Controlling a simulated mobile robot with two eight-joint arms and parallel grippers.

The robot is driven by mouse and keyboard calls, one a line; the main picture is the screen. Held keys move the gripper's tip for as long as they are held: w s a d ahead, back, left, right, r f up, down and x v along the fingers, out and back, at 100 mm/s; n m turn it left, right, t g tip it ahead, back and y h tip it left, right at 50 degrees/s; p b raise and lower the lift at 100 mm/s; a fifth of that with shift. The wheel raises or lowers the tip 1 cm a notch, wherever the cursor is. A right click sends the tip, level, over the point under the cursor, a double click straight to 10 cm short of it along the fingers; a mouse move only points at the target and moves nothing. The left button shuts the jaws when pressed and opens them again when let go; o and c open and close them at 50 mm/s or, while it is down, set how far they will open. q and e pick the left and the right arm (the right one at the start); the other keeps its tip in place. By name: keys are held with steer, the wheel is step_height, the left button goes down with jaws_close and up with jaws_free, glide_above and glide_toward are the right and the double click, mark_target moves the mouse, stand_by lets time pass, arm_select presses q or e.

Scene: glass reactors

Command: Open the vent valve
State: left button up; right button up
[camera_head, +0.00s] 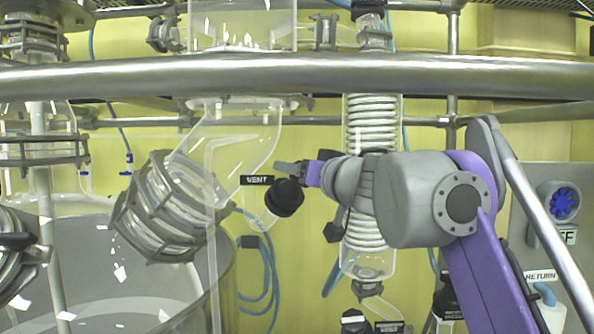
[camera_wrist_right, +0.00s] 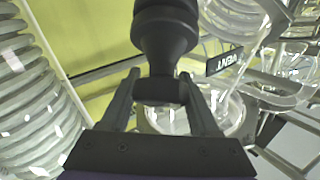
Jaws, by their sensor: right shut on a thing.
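The vent valve (camera_head: 285,197) is a black knob beside a black VENT label (camera_head: 257,180) in the middle of the head view. In the right wrist view the black valve knob (camera_wrist_right: 165,35) stands upright at the top centre, and the VENT label (camera_wrist_right: 224,61) is right of it. My right gripper (camera_head: 296,172) reaches the knob from the right. In the wrist view its two fingers (camera_wrist_right: 160,88) sit on either side of the knob's narrow lower end, shut on it. My left gripper is in neither view.
A thick metal rail (camera_head: 300,76) crosses above the valve. A glass coil condenser (camera_head: 372,122) stands behind my right arm. A clamped glass joint (camera_head: 165,208) is left of the valve. A slanted metal bar (camera_head: 545,230) and a RETURN label (camera_head: 541,276) are at right.

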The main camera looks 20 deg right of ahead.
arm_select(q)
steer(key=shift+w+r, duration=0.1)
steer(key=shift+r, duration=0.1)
arm_select(e)
steer(key=shift+n+y, duration=0.6)
